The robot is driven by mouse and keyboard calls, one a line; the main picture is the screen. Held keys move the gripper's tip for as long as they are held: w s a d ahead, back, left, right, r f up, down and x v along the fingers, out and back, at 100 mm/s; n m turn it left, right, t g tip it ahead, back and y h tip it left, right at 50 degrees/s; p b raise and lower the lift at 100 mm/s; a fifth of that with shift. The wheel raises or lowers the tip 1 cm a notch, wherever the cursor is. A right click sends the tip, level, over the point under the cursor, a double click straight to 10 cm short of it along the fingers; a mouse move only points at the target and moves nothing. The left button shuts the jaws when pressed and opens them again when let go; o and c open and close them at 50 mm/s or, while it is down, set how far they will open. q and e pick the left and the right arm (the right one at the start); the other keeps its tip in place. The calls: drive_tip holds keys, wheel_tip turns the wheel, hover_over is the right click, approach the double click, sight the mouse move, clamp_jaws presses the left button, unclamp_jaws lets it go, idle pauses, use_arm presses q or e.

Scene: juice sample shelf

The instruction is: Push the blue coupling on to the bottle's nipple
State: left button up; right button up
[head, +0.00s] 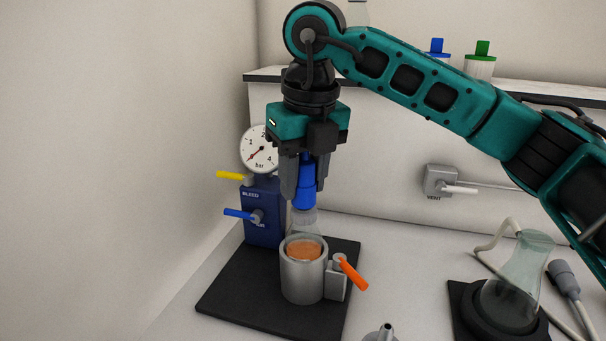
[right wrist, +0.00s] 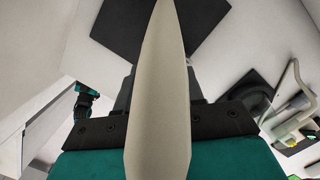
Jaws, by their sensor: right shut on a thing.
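The blue coupling (head: 305,188) is held upright between the fingers of my right gripper (head: 304,190), which points straight down. Below it stands the bottle (head: 304,226), a clear flask with orange liquid, seated in a grey metal cup (head: 302,275). The coupling's lower end is at the top of the bottle's neck; the nipple is hidden, and I cannot tell how far the coupling is on it. In the right wrist view a pale hose-like shape (right wrist: 160,95) covers the middle and hides the fingertips. My left gripper is not in view.
The cup stands on a black mat (head: 228,300) with an orange lever (head: 353,274) at its right. Behind is a blue valve block (head: 262,220) with a pressure gauge (head: 259,149) and yellow and blue levers. An empty flask (head: 523,268) stands on a black base at right.

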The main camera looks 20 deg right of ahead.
sight(310, 164)
drive_tip(key=shift+f, duration=0.25)
drive_tip(key=o, duration=1.1)
drive_tip(key=shift+o, duration=0.2)
drive_tip(key=shift+r, duration=0.1)
drive_tip(key=r, duration=0.4)
drive_tip(key=s+r+p, duration=0.1)
drive_tip(key=r, duration=0.7)
drive_tip(key=shift+s+d, duration=0.2)
drive_tip(key=shift+s, duration=0.15)
drive_tip(key=shift+s+r, duration=0.1)
drive_tip(key=shift+r, duration=0.2)
